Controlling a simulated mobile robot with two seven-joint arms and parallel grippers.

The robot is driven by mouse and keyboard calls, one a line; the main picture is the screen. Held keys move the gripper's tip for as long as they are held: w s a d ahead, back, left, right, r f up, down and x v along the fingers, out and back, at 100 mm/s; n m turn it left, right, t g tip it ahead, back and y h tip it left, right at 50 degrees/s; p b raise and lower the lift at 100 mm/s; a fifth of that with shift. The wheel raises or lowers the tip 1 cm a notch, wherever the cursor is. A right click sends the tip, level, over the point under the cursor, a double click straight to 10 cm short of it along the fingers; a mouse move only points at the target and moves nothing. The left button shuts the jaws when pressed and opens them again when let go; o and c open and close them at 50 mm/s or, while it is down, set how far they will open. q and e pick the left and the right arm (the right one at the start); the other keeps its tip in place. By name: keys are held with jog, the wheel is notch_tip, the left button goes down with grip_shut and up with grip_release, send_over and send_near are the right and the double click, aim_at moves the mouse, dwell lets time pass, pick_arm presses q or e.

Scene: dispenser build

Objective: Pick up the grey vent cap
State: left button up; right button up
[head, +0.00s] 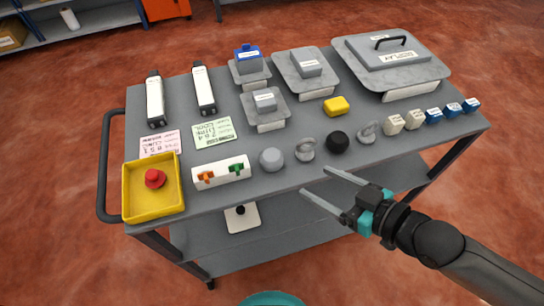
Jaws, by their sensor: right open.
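A grey rounded cap (271,159), which looks like the vent cap, sits on the cart top near its front edge, right of a white block with orange and green parts. Two grey ring-shaped pieces, one (305,149) beside the cap and one (368,132) farther right, stand with a black round knob (338,141) between them. My right gripper (314,181) is open and empty at the cart's front edge, to the right of and nearer than the grey cap. Its fingers point left and touch nothing that I can see. My left gripper is out of view.
The grey cart (190,120) holds a yellow tray (130,208) with a red button, the white block (222,174), labelled cards, several grey plates and boxes, a yellow block (336,106) and a row of small white and blue blocks. Little room separates the front-row pieces.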

aim_at(279, 162)
jog(key=b+x, duration=0.1)
jog(key=x, duration=0.6)
jog(key=b+x, duration=0.2)
jog(key=x, duration=0.6)
jog(key=shift+a+r, duration=0.2)
jog(key=shift+a, duration=0.05)
jog(key=c, duration=1.2)
jog(key=shift+r, duration=0.15)
